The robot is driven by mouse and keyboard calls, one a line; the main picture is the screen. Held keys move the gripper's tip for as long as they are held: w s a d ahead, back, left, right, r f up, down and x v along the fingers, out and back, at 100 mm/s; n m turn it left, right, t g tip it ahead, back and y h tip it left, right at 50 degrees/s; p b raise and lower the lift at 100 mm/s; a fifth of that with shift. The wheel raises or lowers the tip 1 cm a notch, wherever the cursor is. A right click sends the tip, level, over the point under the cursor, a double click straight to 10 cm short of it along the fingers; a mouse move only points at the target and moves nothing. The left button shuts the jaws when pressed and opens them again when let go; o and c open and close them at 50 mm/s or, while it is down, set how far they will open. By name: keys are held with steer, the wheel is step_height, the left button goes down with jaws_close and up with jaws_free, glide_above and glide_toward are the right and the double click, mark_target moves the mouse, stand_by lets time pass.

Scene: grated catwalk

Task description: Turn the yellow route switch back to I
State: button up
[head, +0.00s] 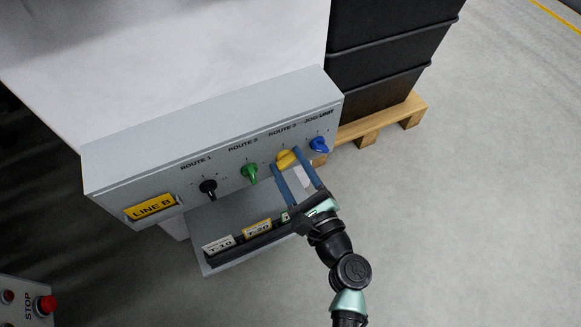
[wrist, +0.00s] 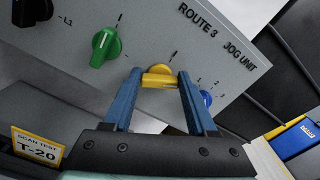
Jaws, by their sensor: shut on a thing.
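The yellow route switch (head: 286,158) is the knob under the ROUTE 3 label on the grey panel's front. In the wrist view the yellow switch (wrist: 159,77) sits between the tips of my blue fingers. My gripper (head: 294,172) reaches up to the panel from below right, and the same gripper shows in the wrist view (wrist: 160,82). It is shut on the yellow switch. A mark shows on the panel just above right of the knob. The knob's pointer direction is partly hidden by the fingers.
A green knob (head: 249,171) and black knob (head: 208,187) stand left of the yellow one, a blue knob (head: 319,144) right. Below is a shelf with a T-10 card (head: 218,244) and a T-20 card (head: 257,229). Black crates (head: 385,60) stand on a pallet behind right.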

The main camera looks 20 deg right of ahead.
steer(key=n+b, duration=0.1)
steer(key=n, duration=0.1)
steer(key=n+b, duration=0.1)
steer(key=n, duration=0.1)
steer(key=n+b, duration=0.2)
steer(key=shift+f+n, duration=0.3)
steer(key=n+b, duration=0.2)
steer(key=n, duration=0.2)
steer(key=shift+b, duration=0.4)
steer(key=shift+n+b, duration=0.5)
steer(key=shift+n, duration=0.3)
steer(key=shift+r, duration=0.1)
steer(key=o, duration=1.4)
steer(key=shift+c, duration=0.2)
steer(key=shift+a, duration=0.1)
steer(key=s+p, duration=0.2)
steer(key=s, duration=1.1)
steer(key=shift+d, duration=0.25)
